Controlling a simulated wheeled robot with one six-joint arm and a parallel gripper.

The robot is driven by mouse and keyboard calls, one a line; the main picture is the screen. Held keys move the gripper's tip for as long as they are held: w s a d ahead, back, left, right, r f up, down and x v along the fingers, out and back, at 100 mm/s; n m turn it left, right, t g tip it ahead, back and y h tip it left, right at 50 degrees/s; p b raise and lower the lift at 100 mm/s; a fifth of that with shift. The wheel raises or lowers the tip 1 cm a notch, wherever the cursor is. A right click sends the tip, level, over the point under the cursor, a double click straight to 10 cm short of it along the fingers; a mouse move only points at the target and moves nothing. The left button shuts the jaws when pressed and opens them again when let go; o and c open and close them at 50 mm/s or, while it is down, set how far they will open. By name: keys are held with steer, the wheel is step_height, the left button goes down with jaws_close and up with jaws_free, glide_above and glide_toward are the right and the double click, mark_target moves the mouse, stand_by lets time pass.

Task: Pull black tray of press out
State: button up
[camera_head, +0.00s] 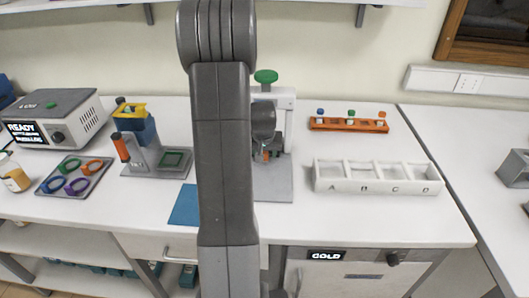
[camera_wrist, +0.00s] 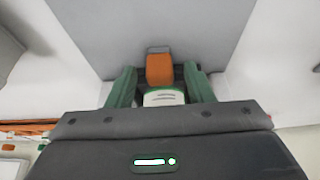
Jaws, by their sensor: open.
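The press stands at the back middle of the table in the head view, with a green knob (camera_head: 265,76) on top and a grey base plate (camera_head: 273,184). My arm covers its left part. In the wrist view, my gripper (camera_wrist: 159,78) is open, its two green fingers pointing at the grey plate (camera_wrist: 150,25). An orange block (camera_wrist: 160,70) with a grey end lies between the fingers, with visible gaps on both sides. A thin dark edge beside the block may belong to the black tray; most of the tray is hidden.
A white four-slot box (camera_head: 376,188) and an orange vial rack (camera_head: 349,124) stand to the right of the press. To the left are a blue mat (camera_head: 184,206), a blue-and-yellow device (camera_head: 137,125) and a tray of coloured rings (camera_head: 74,176).

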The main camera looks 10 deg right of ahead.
jaws_close()
steer(key=shift+s+a+f+b, duration=0.1)
steer(key=shift+s+f+b, duration=0.05)
steer(key=shift+s+b, duration=0.25)
steer(key=s+a+b, duration=0.1)
steer(key=s, duration=0.4)
steer(key=s+a+b, duration=0.2)
steer(key=s, duration=0.3)
steer(key=s+a+b, duration=0.1)
steer(key=s+b, duration=0.1)
steer(key=s, duration=0.3)
steer(key=shift+a, duration=0.15)
jaws_free()
steer(key=v, duration=1.4)
steer(key=shift+p, duration=0.4)
steer(key=shift+f, duration=0.1)
